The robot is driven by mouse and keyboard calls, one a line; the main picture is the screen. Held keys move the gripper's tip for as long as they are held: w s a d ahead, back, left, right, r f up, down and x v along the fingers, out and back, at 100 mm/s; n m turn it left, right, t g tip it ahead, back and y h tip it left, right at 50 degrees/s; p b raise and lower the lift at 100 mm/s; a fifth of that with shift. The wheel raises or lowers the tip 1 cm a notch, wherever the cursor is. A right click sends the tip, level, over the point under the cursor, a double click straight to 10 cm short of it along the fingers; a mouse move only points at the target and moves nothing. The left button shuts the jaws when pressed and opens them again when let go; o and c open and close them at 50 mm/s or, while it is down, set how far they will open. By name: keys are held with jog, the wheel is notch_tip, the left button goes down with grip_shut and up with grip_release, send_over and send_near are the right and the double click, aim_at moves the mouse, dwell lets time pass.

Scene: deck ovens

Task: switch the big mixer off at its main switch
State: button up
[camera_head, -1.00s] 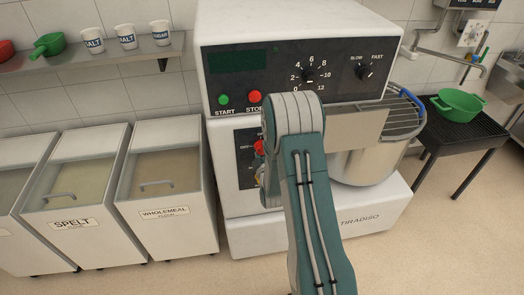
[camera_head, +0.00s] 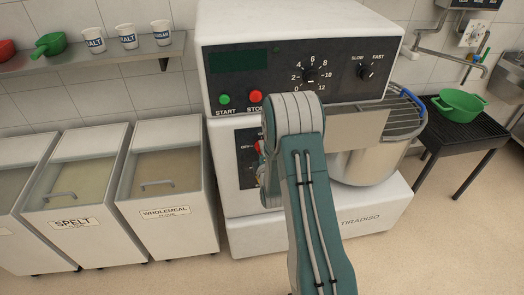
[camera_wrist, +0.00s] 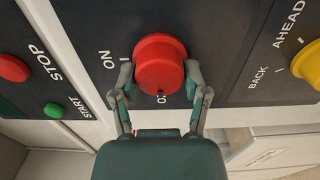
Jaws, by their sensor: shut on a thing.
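The big mixer (camera_head: 222,75) stands in front of me in the head view. Its main switch is a round red knob (camera_wrist: 160,62) on a dark panel (camera_wrist: 220,55). My gripper (camera_wrist: 159,74) is shut on this knob, with one finger at each side. The ON label with its white tick is left of the knob in the wrist view. Another label below the knob is mostly hidden; the head view shows OFF left of the switch. A small dark mark on the knob's lower rim faces that hidden label. My arm hides most of the switch in the head view.
The red stop button (camera_wrist: 13,68) and green start button (camera_wrist: 54,110) are close by on the mixer. A yellow knob (camera_wrist: 308,64), marked AHEAD and BACK, is on the other side. Flour bins (camera_head: 172,218) stand left; the steel bowl (camera_head: 372,162) is right.

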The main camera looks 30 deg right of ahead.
jog(key=shift+a+f, duration=0.1)
jog(key=shift+f, duration=0.1)
jog(key=o, duration=1.2)
jog(key=shift+c, duration=0.2)
jog(key=shift+r, duration=0.1)
jog(key=v, duration=1.2)
jog(key=shift+w, duration=0.1)
